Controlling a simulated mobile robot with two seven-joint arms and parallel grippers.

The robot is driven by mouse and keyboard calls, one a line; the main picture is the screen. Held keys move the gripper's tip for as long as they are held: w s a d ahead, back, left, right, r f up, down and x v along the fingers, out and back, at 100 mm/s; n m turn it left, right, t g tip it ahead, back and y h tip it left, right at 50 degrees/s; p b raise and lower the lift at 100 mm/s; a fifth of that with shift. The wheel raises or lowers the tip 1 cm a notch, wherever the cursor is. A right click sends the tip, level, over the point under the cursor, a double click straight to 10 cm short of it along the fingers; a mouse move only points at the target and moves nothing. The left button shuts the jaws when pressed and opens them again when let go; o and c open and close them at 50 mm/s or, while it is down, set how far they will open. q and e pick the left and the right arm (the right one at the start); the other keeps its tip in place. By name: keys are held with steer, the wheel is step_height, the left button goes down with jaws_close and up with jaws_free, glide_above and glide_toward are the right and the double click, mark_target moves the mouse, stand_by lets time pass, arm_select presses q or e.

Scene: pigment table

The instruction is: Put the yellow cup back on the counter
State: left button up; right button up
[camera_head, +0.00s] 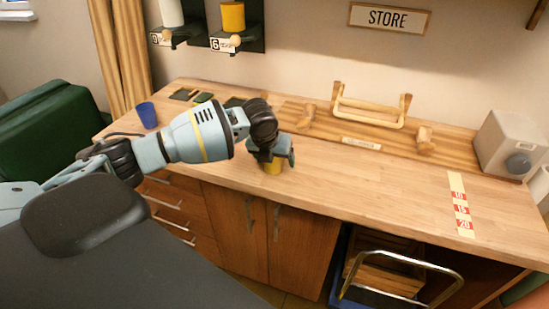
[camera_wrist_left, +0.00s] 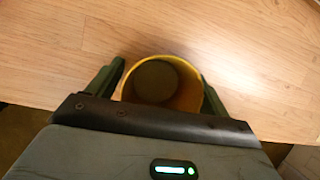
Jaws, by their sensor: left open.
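The yellow cup (camera_head: 273,168) stands upright at the front edge of the wooden counter (camera_head: 350,190). It is mostly hidden by my left gripper (camera_head: 277,158) in the head view. In the left wrist view I look down into the yellow cup (camera_wrist_left: 190,95), and its inside looks dark at the bottom. The left gripper's fingers (camera_wrist_left: 160,85) are open, one on each side of the cup. I cannot tell whether they touch it. My right gripper is not in view.
A blue cup (camera_head: 147,115) stands at the counter's left end. A wooden rack (camera_head: 370,108) and a grey box with a dark knob (camera_head: 508,143) stand at the back. A numbered strip (camera_head: 460,205) lies at right. The counter's middle is clear.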

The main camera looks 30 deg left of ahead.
arm_select(q)
steer(key=shift+r, duration=0.1)
steer(key=shift+r, duration=0.3)
steer(key=p+v, duration=0.1)
steer(key=v, duration=1)
steer(key=shift+s+r, duration=0.2)
steer(key=shift+r, duration=0.05)
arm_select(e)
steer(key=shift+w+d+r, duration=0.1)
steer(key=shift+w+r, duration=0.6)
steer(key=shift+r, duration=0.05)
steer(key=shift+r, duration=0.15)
